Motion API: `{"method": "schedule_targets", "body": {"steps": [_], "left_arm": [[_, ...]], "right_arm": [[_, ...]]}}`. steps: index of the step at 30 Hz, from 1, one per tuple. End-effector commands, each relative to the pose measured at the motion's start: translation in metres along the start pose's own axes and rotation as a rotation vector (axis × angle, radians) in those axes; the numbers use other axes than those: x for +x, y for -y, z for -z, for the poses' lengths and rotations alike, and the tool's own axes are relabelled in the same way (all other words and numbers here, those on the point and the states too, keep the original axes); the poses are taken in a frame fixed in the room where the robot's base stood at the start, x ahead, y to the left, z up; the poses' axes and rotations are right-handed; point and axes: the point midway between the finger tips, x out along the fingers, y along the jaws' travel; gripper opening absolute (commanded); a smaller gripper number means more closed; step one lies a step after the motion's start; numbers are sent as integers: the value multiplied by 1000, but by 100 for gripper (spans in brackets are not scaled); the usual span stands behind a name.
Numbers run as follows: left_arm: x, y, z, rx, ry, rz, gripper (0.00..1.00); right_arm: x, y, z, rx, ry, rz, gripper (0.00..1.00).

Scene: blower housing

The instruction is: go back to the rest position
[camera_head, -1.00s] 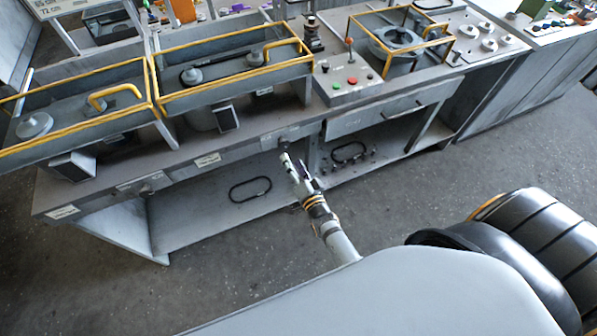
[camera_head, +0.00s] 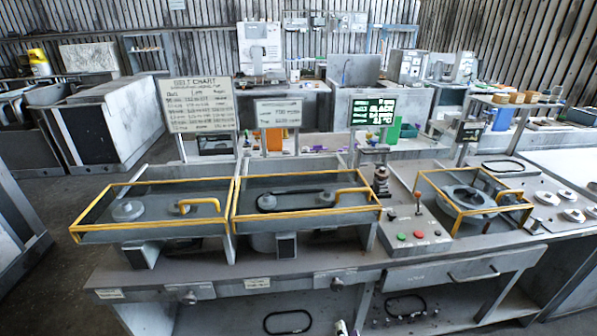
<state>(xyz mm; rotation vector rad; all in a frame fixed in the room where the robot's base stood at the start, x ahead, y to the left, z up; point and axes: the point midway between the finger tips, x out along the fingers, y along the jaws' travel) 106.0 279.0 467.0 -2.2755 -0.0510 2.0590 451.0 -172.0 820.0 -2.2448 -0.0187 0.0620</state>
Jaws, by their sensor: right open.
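Only the tip of my right gripper (camera_head: 345,328) shows, at the bottom edge of the head view, in front of the workbench (camera_head: 330,275) and below its top. It is open, and I see nothing held in it. The rest of the right arm is cut off by the frame. My left gripper is not in view.
Two yellow-railed trays with pulleys (camera_head: 155,205) (camera_head: 300,200) stand on the bench. A button box (camera_head: 415,235) and a yellow-framed blower housing (camera_head: 470,200) are to their right. Black belts (camera_head: 287,322) (camera_head: 405,306) lie on the lower shelf. Signs (camera_head: 198,105) stand behind.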

Motion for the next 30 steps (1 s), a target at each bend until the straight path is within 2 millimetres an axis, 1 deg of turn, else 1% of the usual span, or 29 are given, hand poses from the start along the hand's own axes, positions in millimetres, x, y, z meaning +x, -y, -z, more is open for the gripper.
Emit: {"method": "schedule_targets", "body": {"steps": [2, 4, 5, 6, 8, 9, 11, 12, 14, 15, 18, 21, 24, 30], "left_arm": [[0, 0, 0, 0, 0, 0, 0], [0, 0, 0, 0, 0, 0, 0], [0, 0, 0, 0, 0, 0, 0], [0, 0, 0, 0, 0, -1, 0], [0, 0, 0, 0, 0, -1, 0], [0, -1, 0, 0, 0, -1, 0], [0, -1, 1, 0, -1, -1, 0], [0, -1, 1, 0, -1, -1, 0], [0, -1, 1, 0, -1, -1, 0], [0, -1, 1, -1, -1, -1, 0], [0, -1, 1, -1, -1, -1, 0], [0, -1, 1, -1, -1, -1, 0], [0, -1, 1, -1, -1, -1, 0], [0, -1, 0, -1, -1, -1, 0]], "right_arm": [[-9, -32, -23, -62, 71, -77, 63], [-24, -74, -52, -150, 172, -175, 63], [-34, -96, -65, -196, 225, -222, 63], [-50, -124, -82, -260, 302, -283, 63], [-78, -165, -104, -351, 422, -369, 63], [-100, -191, -117, -411, 507, -422, 63], [-136, -228, -133, -495, 639, -494, 63], [-162, -250, -141, -549, 730, -537, 63], [-201, -280, -150, -619, 864, -591, 63], [-226, -296, -153, -659, 948, -621, 63], [-281, -324, -156, -730, 1128, -672, 63], [-317, -339, -155, -768, 1246, -696, 63], [-333, -345, -154, -784, 1300, -704, 63], [-336, -345, -154, -787, 1309, -704, 63]]}}
